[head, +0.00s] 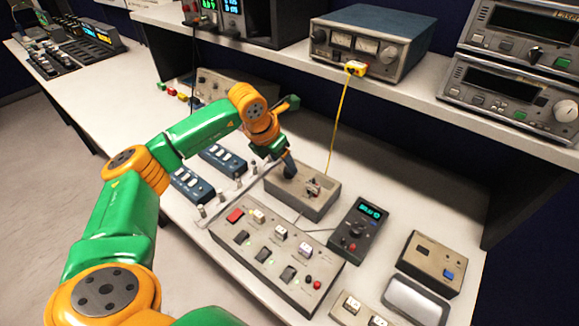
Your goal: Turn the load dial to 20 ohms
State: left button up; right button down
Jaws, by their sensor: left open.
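My left gripper (289,168) is open and points down at the left part of a grey box (315,211) with a recessed top. A small dark and light part (313,187) sits in the recess, just right of the fingertips; I cannot tell whether it is a dial. A dark handheld-size unit (357,232) with a green display (371,210) and a red knob stands right of the box, apart from the gripper. No dial marking of 20 ohms is readable. The gripper partly hides the box's left end. My right gripper is not in view.
A grey switch panel (270,262) lies in front of the box, with blue switch blocks (222,158) to the left. A shelf (400,85) behind carries a blue power supply (372,40); a yellow cable (338,125) hangs from it. A small beige box (430,262) stands at right.

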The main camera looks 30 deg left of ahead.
aim_at(287, 170)
pick_arm(q)
jog(key=x, duration=0.4)
jog(key=shift+w+f+p, duration=0.2)
jog(key=shift+w+p, duration=0.05)
jog(key=shift+p, duration=0.1)
jog(key=shift+s, duration=0.1)
jog(key=shift+c, duration=0.3)
jog(key=shift+r, duration=0.1)
jog(key=c, duration=0.3)
grip_shut()
